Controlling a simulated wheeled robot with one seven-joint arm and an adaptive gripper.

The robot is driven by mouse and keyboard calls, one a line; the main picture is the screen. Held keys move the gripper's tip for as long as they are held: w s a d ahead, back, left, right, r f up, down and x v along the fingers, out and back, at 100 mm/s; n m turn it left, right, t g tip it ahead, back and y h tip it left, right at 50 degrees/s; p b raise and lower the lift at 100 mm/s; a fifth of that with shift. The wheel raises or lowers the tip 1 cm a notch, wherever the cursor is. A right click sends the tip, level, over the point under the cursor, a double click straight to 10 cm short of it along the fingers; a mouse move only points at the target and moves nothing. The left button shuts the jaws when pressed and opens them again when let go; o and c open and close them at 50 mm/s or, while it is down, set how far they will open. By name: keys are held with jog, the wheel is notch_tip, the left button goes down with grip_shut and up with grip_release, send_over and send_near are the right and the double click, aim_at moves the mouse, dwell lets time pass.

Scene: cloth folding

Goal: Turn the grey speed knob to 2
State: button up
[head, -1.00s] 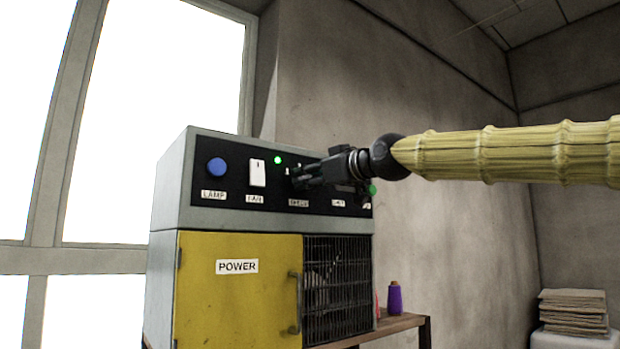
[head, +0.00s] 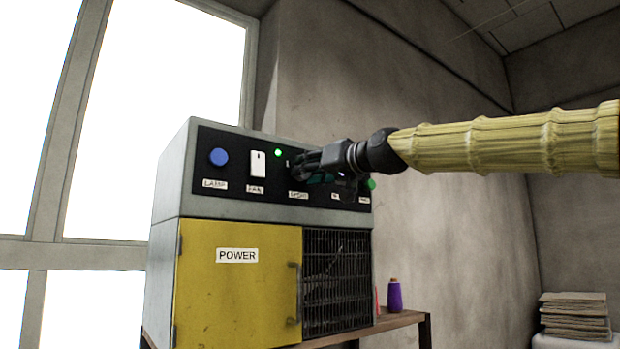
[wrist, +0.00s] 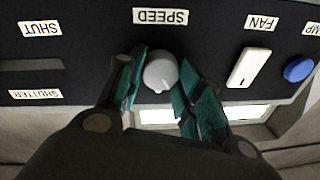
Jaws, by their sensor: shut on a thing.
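The grey speed knob (wrist: 160,72) is a round knob on the black control panel, beside the SPEED label (wrist: 160,17), which appears upside down in the wrist view. My gripper (wrist: 158,80) has its teal fingertips on either side of the knob and is shut on it. A small pointer nub shows on the knob's lower edge in the wrist view. In the head view my gripper (head: 305,168) is at the panel and hides the knob. No number marks can be read around the knob.
The panel also has a white fan switch (head: 258,164), a blue lamp button (head: 218,157), a lit green light (head: 278,153) and a shutter slot (wrist: 32,65). Below is a yellow POWER door (head: 235,300) beside a dark grille (head: 338,285).

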jog(key=m+b, duration=0.2)
jog(key=m, duration=0.4)
jog(key=shift+f+t, duration=0.1)
jog(key=shift+t, duration=0.3)
dwell(0.3)
jog(key=o, duration=1)
jog(key=shift+w, duration=0.1)
jog(key=shift+o, duration=0.2)
jog(key=v, duration=0.7)
jog(key=shift+s, duration=0.25)
jog(key=shift+d, duration=0.15)
